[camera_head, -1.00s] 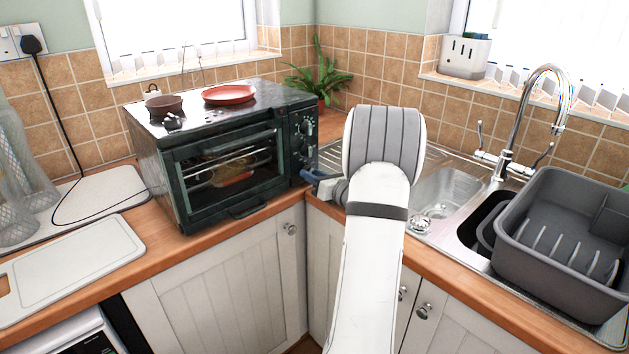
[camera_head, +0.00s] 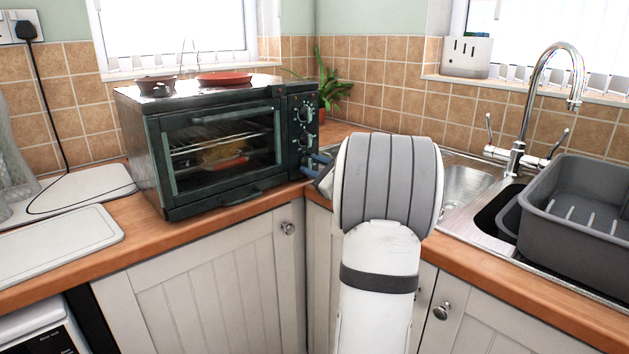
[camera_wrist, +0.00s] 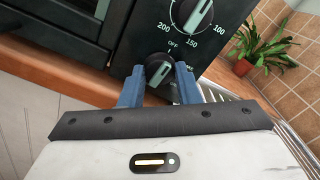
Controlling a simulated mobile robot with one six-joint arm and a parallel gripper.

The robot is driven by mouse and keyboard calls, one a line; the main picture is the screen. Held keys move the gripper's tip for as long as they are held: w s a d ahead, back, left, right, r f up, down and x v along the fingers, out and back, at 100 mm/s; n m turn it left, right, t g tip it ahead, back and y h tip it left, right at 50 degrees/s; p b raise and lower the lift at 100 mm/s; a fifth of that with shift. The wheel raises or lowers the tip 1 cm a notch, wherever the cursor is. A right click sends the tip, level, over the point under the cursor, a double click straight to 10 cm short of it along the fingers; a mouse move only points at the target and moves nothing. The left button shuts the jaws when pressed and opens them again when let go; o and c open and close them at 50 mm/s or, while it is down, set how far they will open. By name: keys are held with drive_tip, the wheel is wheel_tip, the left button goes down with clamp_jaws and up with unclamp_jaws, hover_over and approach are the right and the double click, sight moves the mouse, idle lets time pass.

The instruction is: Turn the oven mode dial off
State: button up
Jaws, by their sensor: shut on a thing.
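The black toaster oven (camera_head: 222,150) stands on the wooden counter with its dials on a panel at its right side. My gripper (camera_head: 316,165) is at the lower part of this panel, mostly behind my arm. In the wrist view, its two blue fingers (camera_wrist: 158,74) are shut on a dark, round oven dial (camera_wrist: 158,67), one finger on each side. The dial has a light pointer bar that looks tilted, and "OFF" is printed just above it. Another dial (camera_wrist: 193,13), with temperature numbers around it, is above and clear of the fingers. The held dial's exact setting is hard to read.
A red plate (camera_head: 224,78) and a brown bowl (camera_head: 155,84) sit on top of the oven. A potted plant (camera_head: 331,92) is behind it. The sink with its tap (camera_head: 520,130) and a grey dish rack (camera_head: 578,215) are at the right.

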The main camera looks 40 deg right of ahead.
drive_tip(key=shift+n+b, duration=0.6)
drive_tip(key=shift+b, duration=0.1)
drive_tip(key=o, duration=1)
drive_tip(key=s, duration=0.5)
drive_tip(key=s+p, duration=0.1)
drive_tip(key=s, duration=0.2)
drive_tip(key=shift+d, duration=0.3)
drive_tip(key=shift+w, duration=0.1)
drive_tip(key=shift+a, duration=0.1)
